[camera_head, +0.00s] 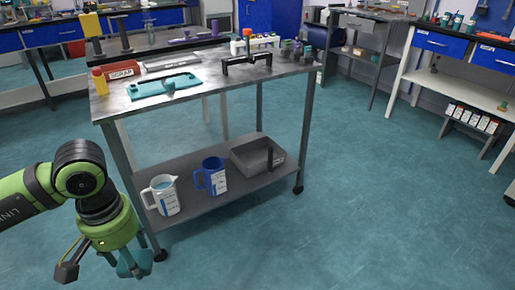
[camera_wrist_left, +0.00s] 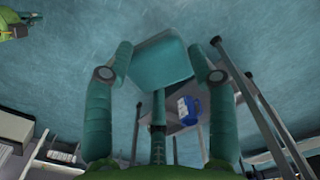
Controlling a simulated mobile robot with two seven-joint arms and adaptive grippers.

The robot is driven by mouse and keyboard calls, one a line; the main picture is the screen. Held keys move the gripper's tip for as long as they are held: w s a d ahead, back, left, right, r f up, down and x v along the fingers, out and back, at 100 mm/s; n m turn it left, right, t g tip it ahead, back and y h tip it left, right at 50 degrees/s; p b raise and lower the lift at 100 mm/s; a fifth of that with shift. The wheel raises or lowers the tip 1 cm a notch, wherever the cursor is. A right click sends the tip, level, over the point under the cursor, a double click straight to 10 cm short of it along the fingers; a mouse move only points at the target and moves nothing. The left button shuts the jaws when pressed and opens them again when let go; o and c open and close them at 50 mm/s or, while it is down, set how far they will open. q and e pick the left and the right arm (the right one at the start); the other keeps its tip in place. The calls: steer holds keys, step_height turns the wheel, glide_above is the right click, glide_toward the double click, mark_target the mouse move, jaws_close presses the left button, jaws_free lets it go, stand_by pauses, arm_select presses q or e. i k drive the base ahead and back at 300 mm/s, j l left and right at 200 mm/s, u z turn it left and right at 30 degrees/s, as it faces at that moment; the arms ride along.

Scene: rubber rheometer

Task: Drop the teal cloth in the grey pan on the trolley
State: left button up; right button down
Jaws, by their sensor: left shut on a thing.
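My left gripper (camera_head: 104,268) hangs low at the left of the trolley, outside its near left corner, in the head view. It is shut on the teal cloth (camera_head: 132,264), which shows only partly there. In the left wrist view the cloth (camera_wrist_left: 160,62) appears as a teal piece between the fingertips. The grey pan (camera_head: 246,164) sits on the trolley's lower shelf, toward the right end, with a dark label on its side. The gripper is well apart from the pan. The trolley (camera_head: 185,196) stands at the picture's middle left.
A white jug (camera_head: 161,194) and a blue jug (camera_head: 212,176) stand on the lower shelf left of the pan. The trolley top (camera_head: 225,85) overhangs the shelf and carries a teal flat part (camera_head: 163,86) and tools. The floor in front and right is clear.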

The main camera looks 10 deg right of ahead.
mark_target(259, 160)
steer(key=i+l, duration=1.35)
steer(key=l, duration=0.1)
